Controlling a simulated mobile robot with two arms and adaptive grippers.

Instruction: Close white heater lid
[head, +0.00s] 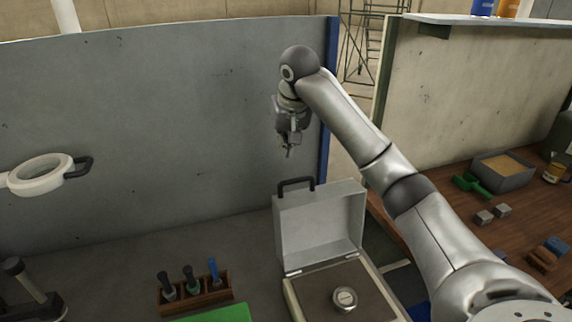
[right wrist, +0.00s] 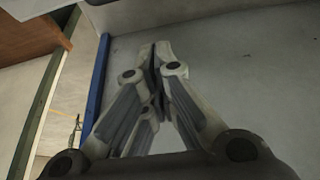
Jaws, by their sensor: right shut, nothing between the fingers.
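The white heater (head: 345,284) stands on the grey bench with its lid (head: 322,222) swung up, nearly upright on the rear hinges. A dark handle (head: 296,184) sits on the lid's top edge. A round metal piece (head: 345,298) lies inside on the dark floor of the heater. My right gripper (head: 287,152) hangs above and behind the lid's handle, apart from it, fingers pointing down. In the right wrist view its fingers (right wrist: 158,56) are together and empty. The lid does not show clearly in that view. My left gripper is not in view.
A wooden rack (head: 196,292) with several tools and a green mat (head: 220,314) lie left of the heater. A white ring magnifier (head: 42,174) is at far left. A grey partition (head: 150,120) rises behind. A wooden table (head: 490,250) with a tray (head: 503,172) stands at right.

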